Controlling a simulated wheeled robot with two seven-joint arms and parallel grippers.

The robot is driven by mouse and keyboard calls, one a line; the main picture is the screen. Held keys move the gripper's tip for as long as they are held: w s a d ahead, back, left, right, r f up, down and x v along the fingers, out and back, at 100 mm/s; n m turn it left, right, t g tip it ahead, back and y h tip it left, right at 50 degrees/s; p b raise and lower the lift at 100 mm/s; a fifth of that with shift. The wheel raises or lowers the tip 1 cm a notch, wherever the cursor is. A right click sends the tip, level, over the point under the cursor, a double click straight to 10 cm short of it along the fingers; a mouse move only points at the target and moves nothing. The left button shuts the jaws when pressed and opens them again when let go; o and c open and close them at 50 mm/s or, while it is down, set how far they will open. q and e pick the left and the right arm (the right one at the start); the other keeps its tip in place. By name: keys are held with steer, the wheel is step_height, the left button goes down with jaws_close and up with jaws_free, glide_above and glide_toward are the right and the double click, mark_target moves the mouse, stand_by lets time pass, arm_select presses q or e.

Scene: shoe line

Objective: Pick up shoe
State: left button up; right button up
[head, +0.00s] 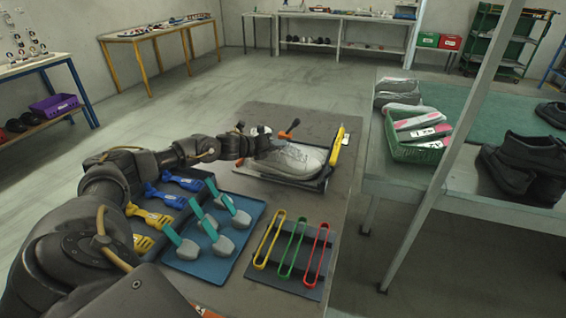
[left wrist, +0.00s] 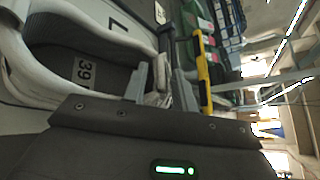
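A light grey shoe (head: 291,161) lies on a dark tray (head: 322,182) at the far end of the workbench. In the left wrist view a pale shoe (left wrist: 36,88) shows its dark inside with an insole marked 39, close to the fingers. My left gripper (head: 262,144) is at the left end of the shoe. Its two grey fingers (left wrist: 162,84) stand apart, with a pale edge showing around the gap. I cannot tell whether they touch the shoe. My right gripper is in neither view.
An orange-handled tool (head: 290,128) and a yellow tool (head: 337,146) stand by the shoe. A blue tray (head: 190,262) with teal-handled tools, blue and yellow brushes (head: 150,216), and coloured loops (head: 292,248) are nearer. A side table (head: 460,202) holds a green basket (head: 412,150) and dark shoes (head: 530,165).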

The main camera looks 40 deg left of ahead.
arm_select(q)
steer(key=shift+w+d+f, duration=0.1)
steer(key=shift+w+f, duration=0.05)
steer(key=shift+w, duration=0.3)
jaws_close()
step_height(320, 180, up, 18)
steer(key=shift+b, duration=0.35)
